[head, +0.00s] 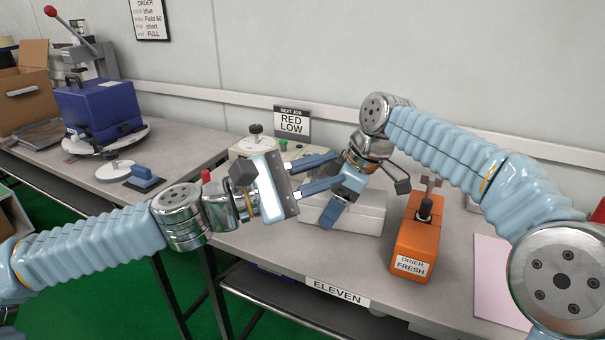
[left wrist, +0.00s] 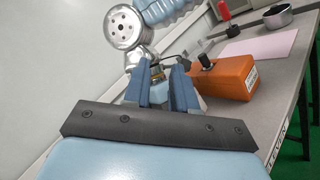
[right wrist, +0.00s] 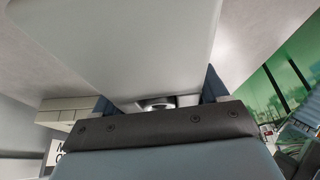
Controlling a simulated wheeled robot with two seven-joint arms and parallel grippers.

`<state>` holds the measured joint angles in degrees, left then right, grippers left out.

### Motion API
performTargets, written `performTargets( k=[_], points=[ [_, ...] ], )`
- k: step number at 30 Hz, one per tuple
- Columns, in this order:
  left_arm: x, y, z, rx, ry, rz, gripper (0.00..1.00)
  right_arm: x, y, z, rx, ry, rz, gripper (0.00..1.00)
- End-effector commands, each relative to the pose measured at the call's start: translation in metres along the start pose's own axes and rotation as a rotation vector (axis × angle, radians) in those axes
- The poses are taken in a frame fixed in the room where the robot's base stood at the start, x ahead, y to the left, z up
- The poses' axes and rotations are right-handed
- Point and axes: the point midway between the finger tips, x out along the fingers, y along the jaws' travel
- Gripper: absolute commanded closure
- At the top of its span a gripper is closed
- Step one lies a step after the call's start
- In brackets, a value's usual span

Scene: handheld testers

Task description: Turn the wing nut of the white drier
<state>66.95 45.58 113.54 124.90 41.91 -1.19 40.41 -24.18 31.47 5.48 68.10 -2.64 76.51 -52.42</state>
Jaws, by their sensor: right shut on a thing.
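The white drier (head: 368,222) stands on the bench in the middle of the head view, partly covered by my grippers. Its pale body (right wrist: 125,45) fills much of the right wrist view, between the fingers. My right gripper (head: 340,200) is shut on this body from above; a round metal part (right wrist: 160,102) shows by the gripper's base. My left gripper (head: 330,172) is open, its fingers level and pointing right, close to my right gripper. The left wrist view shows a gap between the fingers (left wrist: 161,85), with part of my right arm behind. I cannot make out the wing nut.
An orange drier (head: 412,240) labelled DRIER FRESH, with a dark upright fitting, stands just right. A cream box (head: 245,150) with a black knob and a RED LOW sign (head: 291,122) are behind. A pink sheet (head: 495,275) lies right. The bench front, labelled ELEVEN, is clear.

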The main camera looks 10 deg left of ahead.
Motion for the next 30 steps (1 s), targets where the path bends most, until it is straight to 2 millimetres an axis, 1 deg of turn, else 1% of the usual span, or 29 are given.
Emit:
performTargets(
  k=[1,3,6,9,12,13,15,17,20,27,30],
  points=[
    [-0.016,0.002,-0.006,-0.136,0.069,0.067,0.74,0.000,0.000,0.000,0.000,0.001,0.000,0.72],
    [-0.037,0.002,-0.014,-0.321,0.155,0.163,0.74,0.000,0.000,0.000,0.000,0.001,0.000,0.72],
    [-0.066,-0.002,-0.025,-0.523,0.252,0.290,0.74,0.000,0.000,0.000,0.000,0.001,0.000,0.72],
    [-0.088,-0.007,-0.035,-0.654,0.317,0.390,0.74,0.000,0.000,0.000,0.000,0.001,0.000,0.72],
    [-0.102,-0.011,-0.041,-0.726,0.353,0.453,0.74,0.000,0.000,0.000,0.000,0.001,0.000,0.72],
    [-0.103,-0.011,-0.042,-0.739,0.359,0.464,0.74,0.000,0.000,0.000,0.000,0.001,0.000,0.72],
    [-0.102,-0.011,-0.045,-0.755,0.367,0.477,0.74,-0.001,0.000,0.000,0.000,0.001,0.001,0.72],
    [-0.097,-0.009,-0.048,-0.758,0.367,0.479,0.74,-0.001,0.000,0.000,0.000,0.001,0.001,0.72],
    [-0.081,-0.004,-0.056,-0.755,0.367,0.477,0.74,-0.001,0.000,0.000,0.000,0.001,0.001,0.72],
    [-0.037,0.010,-0.081,-0.755,0.365,0.476,0.74,-0.001,0.000,0.000,-0.001,0.001,0.001,0.72],
    [-0.023,0.015,-0.089,-0.756,0.364,0.478,0.74,0.000,0.000,0.000,-0.001,0.001,0.001,0.72]
  ],
)
